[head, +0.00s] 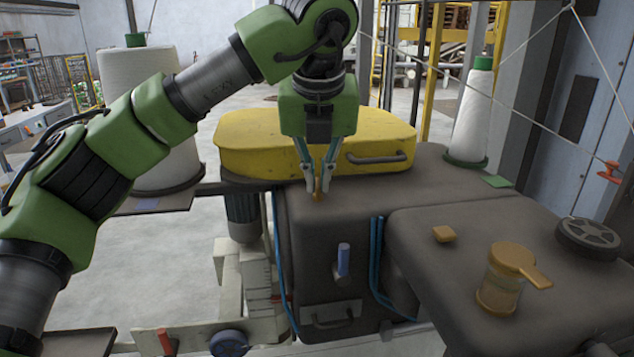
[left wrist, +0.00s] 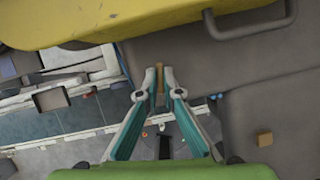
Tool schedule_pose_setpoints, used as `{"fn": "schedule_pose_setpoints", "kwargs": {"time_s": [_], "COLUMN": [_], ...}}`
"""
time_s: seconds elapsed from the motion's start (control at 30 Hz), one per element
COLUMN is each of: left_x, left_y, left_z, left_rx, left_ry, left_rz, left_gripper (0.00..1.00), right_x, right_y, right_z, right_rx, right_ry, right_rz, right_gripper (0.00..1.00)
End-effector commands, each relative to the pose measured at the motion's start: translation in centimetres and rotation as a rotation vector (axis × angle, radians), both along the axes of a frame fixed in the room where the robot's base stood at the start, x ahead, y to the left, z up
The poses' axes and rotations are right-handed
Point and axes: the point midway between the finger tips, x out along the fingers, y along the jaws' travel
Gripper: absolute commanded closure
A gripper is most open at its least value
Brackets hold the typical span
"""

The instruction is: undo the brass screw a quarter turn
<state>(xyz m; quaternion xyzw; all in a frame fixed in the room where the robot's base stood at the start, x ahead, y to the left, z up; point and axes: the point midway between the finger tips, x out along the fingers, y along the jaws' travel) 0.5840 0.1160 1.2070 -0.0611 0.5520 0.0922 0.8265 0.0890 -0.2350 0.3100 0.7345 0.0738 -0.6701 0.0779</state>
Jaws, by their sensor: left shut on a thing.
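The brass screw (head: 318,196) stands at the top front edge of the dark machine body, just in front of the yellow cover. My left gripper (head: 319,190) points down over it and is shut on it. In the left wrist view the brass screw (left wrist: 160,80) shows as a narrow upright strip between the two fingertips (left wrist: 160,88). The fingers hide part of the screw, so its slot or turn angle cannot be told. My right gripper is not in either view.
The yellow cover (head: 250,140) with a dark handle lies close behind my left gripper. To the right, a lower dark top (head: 420,270) carries a small orange block (head: 444,234), an amber-lidded jar (head: 499,290) and a black wheel (head: 590,238). White thread cones (head: 472,115) stand behind.

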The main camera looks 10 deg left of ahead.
Motion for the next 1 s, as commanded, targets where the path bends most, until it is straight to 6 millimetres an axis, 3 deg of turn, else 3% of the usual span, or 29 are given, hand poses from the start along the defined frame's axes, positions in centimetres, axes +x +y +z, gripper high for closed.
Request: {"fn": "schedule_pose_setpoints", "kwargs": {"time_s": [0.4,0.93,1.0], "left_x": [0.07,0.08,0.08], "left_y": [-0.11,-0.1,-0.09], "left_z": [0.1,0.12,0.11], "left_rx": [-0.002,-0.002,-0.003], "left_ry": [-0.003,-0.003,-0.002], "left_rz": [0.172,0.193,0.193], "left_gripper": [1.0,1.0,0.77], "right_x": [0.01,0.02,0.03], "right_y": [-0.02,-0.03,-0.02], "right_z": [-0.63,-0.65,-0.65], "right_rx": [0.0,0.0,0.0], "right_ry": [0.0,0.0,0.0], "right_rz": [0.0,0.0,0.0], "right_gripper": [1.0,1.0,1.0]}}
